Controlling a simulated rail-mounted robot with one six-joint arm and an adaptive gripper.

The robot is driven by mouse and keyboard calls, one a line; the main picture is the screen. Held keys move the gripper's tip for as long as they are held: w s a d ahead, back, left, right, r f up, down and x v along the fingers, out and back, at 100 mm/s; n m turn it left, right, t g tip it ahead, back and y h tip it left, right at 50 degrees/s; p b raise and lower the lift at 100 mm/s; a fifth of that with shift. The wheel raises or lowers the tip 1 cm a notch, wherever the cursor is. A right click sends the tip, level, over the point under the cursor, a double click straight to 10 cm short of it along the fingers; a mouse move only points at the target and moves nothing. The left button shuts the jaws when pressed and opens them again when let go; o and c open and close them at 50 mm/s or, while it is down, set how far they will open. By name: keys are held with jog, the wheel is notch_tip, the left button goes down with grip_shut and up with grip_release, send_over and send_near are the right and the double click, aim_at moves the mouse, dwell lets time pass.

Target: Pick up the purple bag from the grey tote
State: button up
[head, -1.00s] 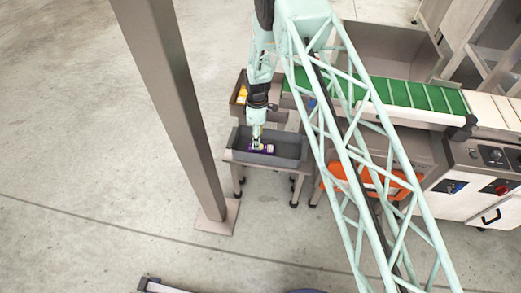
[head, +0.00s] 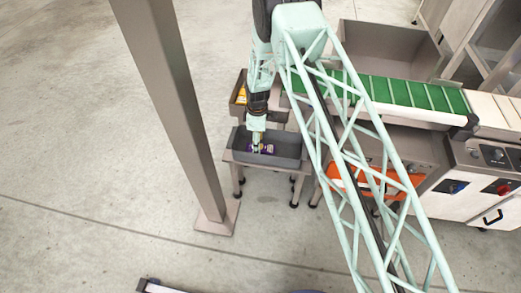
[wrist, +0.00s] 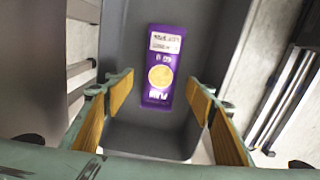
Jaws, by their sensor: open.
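The purple bag (wrist: 160,68), with a white label and a yellow disc, lies flat inside the grey tote (wrist: 205,30) in the wrist view. In the head view the bag (head: 267,149) shows partly beside my gripper, in the tote (head: 290,162) on a low stand. My gripper (wrist: 160,95) is open, its wood-coloured pads apart on either side of the bag's lower end. Nothing is between the pads that I can see as held. In the head view my gripper (head: 256,148) points down into the tote, and its fingers hide part of the bag.
Another grey tote with a yellow item (head: 241,95) stands just behind. A green conveyor (head: 400,92) runs to the right. A brown-grey post (head: 180,110) stands close on the left. An orange object (head: 400,180) sits under the conveyor.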

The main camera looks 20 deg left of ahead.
jog(key=shift+f, duration=1.25)
jog(key=shift+c, duration=0.5)
jog(key=c, duration=0.9)
